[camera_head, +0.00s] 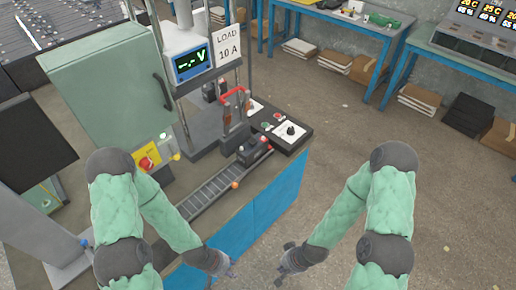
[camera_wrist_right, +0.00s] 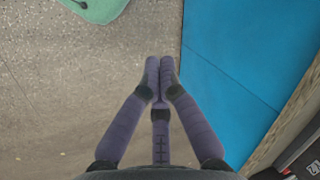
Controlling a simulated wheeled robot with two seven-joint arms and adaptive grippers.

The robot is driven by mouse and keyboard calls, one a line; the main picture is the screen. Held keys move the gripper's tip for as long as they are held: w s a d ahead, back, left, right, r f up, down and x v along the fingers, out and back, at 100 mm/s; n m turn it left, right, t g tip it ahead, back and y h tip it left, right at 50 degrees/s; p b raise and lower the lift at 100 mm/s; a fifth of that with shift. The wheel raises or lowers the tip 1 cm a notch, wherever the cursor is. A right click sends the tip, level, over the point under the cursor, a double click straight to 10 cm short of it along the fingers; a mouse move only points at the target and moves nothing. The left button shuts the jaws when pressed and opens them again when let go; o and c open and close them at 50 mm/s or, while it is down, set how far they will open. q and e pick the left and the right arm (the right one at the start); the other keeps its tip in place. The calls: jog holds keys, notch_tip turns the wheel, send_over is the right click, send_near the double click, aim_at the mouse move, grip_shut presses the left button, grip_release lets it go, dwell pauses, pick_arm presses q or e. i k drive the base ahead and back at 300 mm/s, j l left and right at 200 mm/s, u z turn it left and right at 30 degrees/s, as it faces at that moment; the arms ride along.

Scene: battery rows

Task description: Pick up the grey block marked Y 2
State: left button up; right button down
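No marking Y 2 can be read in either view. A dark grey block (camera_head: 254,151) with reddish parts sits at the upper end of the roller track in the head view; its label is too small to read. My left gripper (camera_head: 231,268) hangs low in front of the blue panel, and its fingers are too small to judge. My right gripper (camera_head: 281,277) is over bare floor, right of the panel. In the right wrist view its fingertips (camera_wrist_right: 160,68) meet with nothing between them. Both grippers are well away from the dark block.
The roller track (camera_head: 206,194) runs along a bench with a blue front panel (camera_head: 262,208), which also shows in the wrist view (camera_wrist_right: 235,70). A control box (camera_head: 290,131), red-handled lever (camera_head: 236,98), meter (camera_head: 190,63) and green cabinet (camera_head: 108,85) stand around it.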

aim_at(253, 150)
jog(key=i+l, duration=0.15)
jog(key=l, duration=0.2)
jog(key=i+l, duration=0.15)
jog(key=l, duration=0.2)
jog(key=i+l+u, duration=0.1)
jog(key=l, duration=0.2)
jog(key=i+l, duration=0.15)
jog(key=l, duration=0.2)
jog(key=i+l, duration=0.15)
jog(key=l, duration=0.25)
